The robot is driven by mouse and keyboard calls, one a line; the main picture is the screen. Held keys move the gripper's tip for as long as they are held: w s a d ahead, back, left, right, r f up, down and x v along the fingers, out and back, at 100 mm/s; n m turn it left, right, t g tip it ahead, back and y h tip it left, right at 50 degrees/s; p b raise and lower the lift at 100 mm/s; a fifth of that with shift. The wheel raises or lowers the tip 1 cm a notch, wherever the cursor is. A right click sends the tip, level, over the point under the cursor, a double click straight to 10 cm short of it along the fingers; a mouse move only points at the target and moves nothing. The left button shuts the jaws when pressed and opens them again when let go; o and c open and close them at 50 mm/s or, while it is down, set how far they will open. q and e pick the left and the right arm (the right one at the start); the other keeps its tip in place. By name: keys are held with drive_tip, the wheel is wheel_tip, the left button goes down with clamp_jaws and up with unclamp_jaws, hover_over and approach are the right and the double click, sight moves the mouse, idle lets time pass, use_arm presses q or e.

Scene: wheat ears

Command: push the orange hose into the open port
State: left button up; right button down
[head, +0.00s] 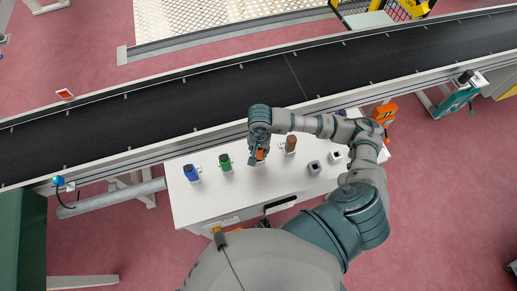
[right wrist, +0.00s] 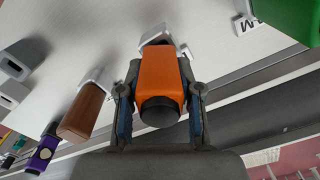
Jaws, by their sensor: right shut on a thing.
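The orange hose (right wrist: 158,80) is a block-like orange plug with a dark round end towards the wrist camera. My right gripper (right wrist: 160,72) is shut on it, one finger on each side. In the head view, a little of the orange hose (head: 260,155) shows at my right gripper (head: 257,160), above the white table. A pale grey port (right wrist: 154,36) shows just beyond the hose's far end in the right wrist view. The hose hides most of it, so I cannot tell how far the hose is in. My left gripper is not in view.
On the white table (head: 205,205), a blue plug (head: 191,173) and green plug (head: 225,162) stand left of the gripper. A brown plug (head: 290,144) stands close on its right. Two grey square ports (head: 314,167) (head: 335,157) are further right. A dark conveyor (head: 210,101) runs behind.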

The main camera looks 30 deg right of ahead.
drive_tip(key=shift+d+f+b, duration=0.15)
drive_tip(key=shift+f+b, duration=0.2)
drive_tip(key=shift+f, duration=0.15)
drive_tip(key=c, duration=0.9)
unclamp_jaws()
drive_tip(key=shift+r, duration=0.1)
drive_tip(key=shift+o, duration=1)
drive_tip(key=shift+d, duration=0.1)
wheel_tip(320, 180, up, 12)
drive_tip(key=shift+d+f, duration=0.1)
